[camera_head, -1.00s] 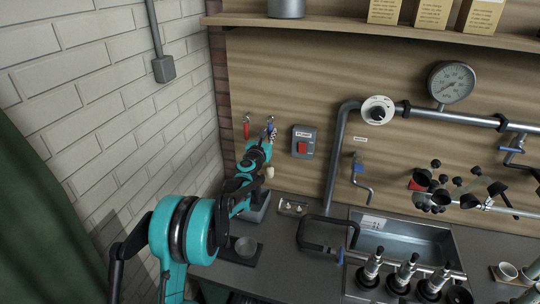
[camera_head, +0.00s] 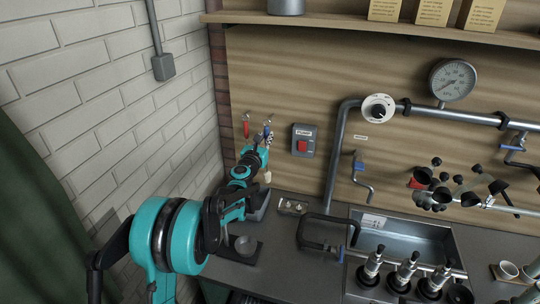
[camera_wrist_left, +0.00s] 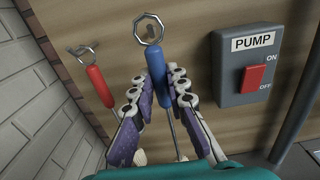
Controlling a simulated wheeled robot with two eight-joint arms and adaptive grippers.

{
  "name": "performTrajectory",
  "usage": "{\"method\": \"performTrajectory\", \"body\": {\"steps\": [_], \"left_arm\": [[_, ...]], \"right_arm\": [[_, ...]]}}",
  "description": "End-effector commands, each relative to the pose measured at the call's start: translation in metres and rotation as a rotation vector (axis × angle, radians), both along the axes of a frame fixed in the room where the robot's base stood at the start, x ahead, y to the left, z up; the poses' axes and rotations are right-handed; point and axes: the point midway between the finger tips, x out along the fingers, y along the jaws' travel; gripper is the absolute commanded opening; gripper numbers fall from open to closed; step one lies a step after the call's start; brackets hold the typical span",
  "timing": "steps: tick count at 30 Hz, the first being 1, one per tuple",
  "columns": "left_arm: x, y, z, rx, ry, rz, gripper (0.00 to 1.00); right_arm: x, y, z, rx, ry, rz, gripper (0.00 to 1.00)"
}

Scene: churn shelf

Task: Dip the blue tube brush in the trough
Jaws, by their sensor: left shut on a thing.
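The blue tube brush (camera_wrist_left: 155,65) hangs upright on the wooden back wall in the left wrist view, its metal ring around a hook. In the head view its blue handle (camera_head: 267,131) shows small at the wall. My left gripper (camera_wrist_left: 165,95) has its purple-padded fingers on both sides of the handle and is shut on it. In the head view this gripper (camera_head: 264,139) is up at the wall. The lower part of the brush is mostly hidden by the fingers and palm. The trough (camera_head: 405,240) is a grey metal basin in the counter at the right. My right gripper is not in view.
A red-handled tool (camera_wrist_left: 99,86) hangs just left of the blue one. The pump switch box (camera_head: 304,141) is on the wall to the right. A grey pipe (camera_head: 337,150) and a dark clamp-like frame (camera_head: 322,247) stand between the brush and the trough.

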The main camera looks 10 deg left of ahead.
Motion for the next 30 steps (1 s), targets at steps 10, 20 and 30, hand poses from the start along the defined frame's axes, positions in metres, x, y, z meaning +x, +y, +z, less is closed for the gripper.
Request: {"method": "performTrajectory", "body": {"steps": [10,20,30], "left_arm": [[-0.019,0.001,0.0,0.0,0.0,0.0,0.0],[-0.034,0.001,0.0,0.0,0.0,0.0,0.0],[-0.035,0.001,0.0,0.0,0.0,0.0,0.0]], "right_arm": [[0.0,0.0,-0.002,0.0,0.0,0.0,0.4],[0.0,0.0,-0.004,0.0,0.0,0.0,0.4],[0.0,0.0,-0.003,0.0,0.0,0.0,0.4]]}}
